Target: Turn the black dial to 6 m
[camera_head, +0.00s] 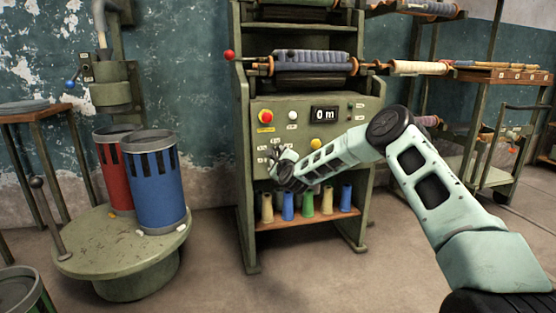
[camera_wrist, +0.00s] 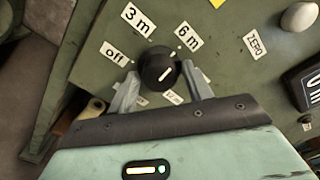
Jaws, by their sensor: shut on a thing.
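The black dial (camera_wrist: 157,66) shows in the wrist view on the green panel, between the two grey fingers of my gripper (camera_wrist: 160,86). The fingers are shut on its sides. A white line on its face slants from lower left to upper right, roughly along the direction of the 6 m label (camera_wrist: 188,37); which end is the pointer I cannot tell for sure. The 3 m label (camera_wrist: 138,19) is above and the off label (camera_wrist: 116,53) is to the left. In the head view my gripper (camera_head: 276,158) is at the panel's lower left and hides the dial.
The panel's display (camera_head: 325,114) reads 0 m. A red button (camera_head: 266,116), a white knob (camera_head: 292,116) and a yellow button (camera_head: 316,144) are on the panel. Coloured cones (camera_head: 308,205) stand on a shelf below. Blue (camera_head: 154,190) and red bins stand to the left.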

